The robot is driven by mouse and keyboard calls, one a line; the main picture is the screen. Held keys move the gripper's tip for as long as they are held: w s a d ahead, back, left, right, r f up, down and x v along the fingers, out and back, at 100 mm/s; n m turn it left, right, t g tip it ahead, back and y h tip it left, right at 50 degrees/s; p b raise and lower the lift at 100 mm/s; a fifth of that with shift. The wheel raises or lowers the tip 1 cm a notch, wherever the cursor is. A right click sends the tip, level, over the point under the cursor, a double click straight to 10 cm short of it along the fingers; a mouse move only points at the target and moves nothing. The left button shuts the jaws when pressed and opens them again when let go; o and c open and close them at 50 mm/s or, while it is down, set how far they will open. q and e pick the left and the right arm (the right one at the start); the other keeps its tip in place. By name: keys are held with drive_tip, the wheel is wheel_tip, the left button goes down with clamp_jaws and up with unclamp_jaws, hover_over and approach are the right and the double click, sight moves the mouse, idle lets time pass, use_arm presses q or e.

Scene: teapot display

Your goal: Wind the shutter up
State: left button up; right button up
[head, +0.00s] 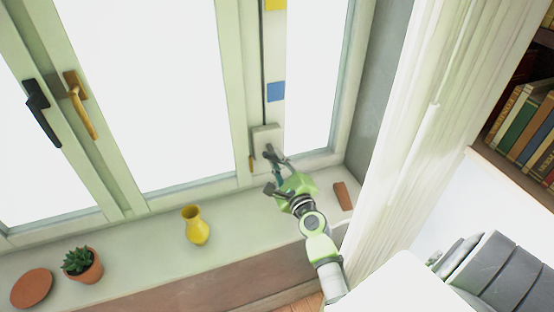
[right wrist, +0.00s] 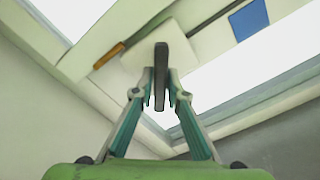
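A pale winder box (head: 263,132) is fixed low on the right window post, with a dark strap (head: 263,60) running up from it. A dark grey crank lever (right wrist: 161,62) stands out from the box (right wrist: 184,48). My right gripper (head: 276,166) is at the box. In the right wrist view, its two fingers (right wrist: 161,92) are on either side of the lever, with slim gaps showing, so it looks open around the lever. No shutter slats show in the bright panes. My left gripper is not in view.
A yellow vase (head: 196,226), a potted succulent (head: 83,265) and a terracotta saucer (head: 32,288) stand on the sill (head: 145,249). A brown block (head: 343,196) lies right of my arm. A white curtain (head: 408,120) hangs to the right. Blue (head: 276,91) and yellow (head: 275,4) patches mark the post.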

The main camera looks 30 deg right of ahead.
drive_tip(key=o, duration=0.4)
drive_tip(key=v, duration=1.2)
